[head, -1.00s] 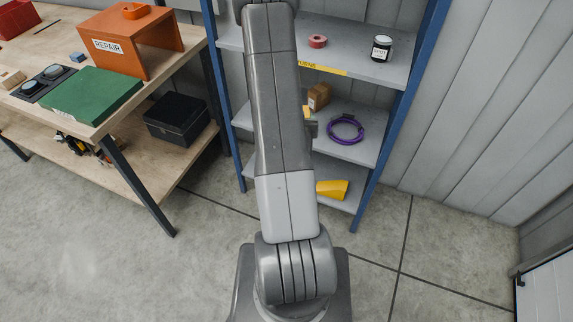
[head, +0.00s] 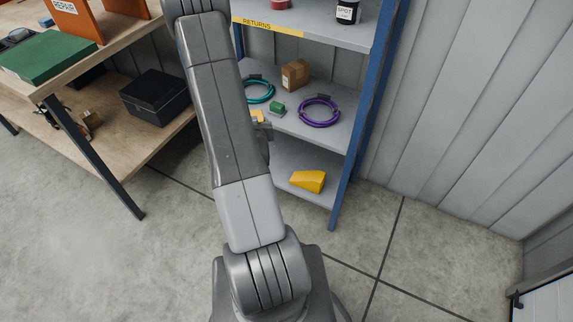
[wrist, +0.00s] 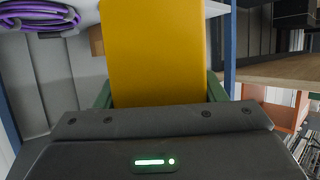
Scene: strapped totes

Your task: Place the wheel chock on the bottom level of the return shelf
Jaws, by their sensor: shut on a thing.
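My gripper (wrist: 160,96) is shut on a yellow block-like piece (wrist: 153,50), which I take to be the wheel chock; its green fingers show on both sides of it. In the head view my arm hides most of the gripper, and only a small bit of the yellow piece (head: 258,116) shows beside it, in front of the middle level. The return shelf (head: 270,30) has blue posts, grey levels and a yellow RETURNS label. Another yellow wedge (head: 308,181) lies on the shelf's bottom level (head: 290,160), toward its right front.
A workbench (head: 125,133) with a black box (head: 155,97) stands left. The bottom level's left part is partly hidden by my arm.

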